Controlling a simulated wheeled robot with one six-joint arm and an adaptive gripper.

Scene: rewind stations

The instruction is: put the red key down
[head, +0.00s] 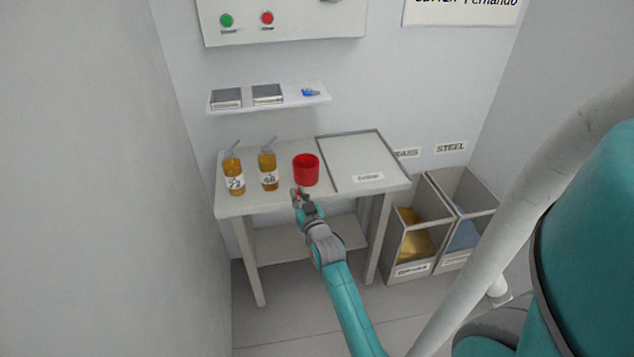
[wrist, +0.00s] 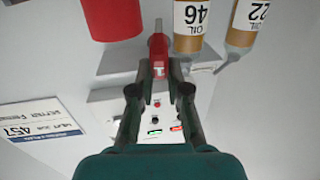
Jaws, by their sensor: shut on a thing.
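My gripper (head: 301,196) is shut on the red key at the front edge of the table. In the wrist view the red key (wrist: 158,50) sticks out from between the fingertips (wrist: 157,82), its red head in the jaws. In the head view the key is mostly hidden by the gripper. A red cup (head: 306,170) stands on the white table (head: 285,203) just behind the gripper, and it also shows in the wrist view (wrist: 108,15). I cannot tell whether the key touches the table.
Two amber oil bottles, marked 22 (head: 234,175) and 46 (head: 268,171), stand left of the cup. A bordered, labelled area (head: 355,155) on the right of the table is empty. A wall shelf (head: 290,100) holds two grey boxes and a blue key (head: 310,92). Bins (head: 405,235) stand right.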

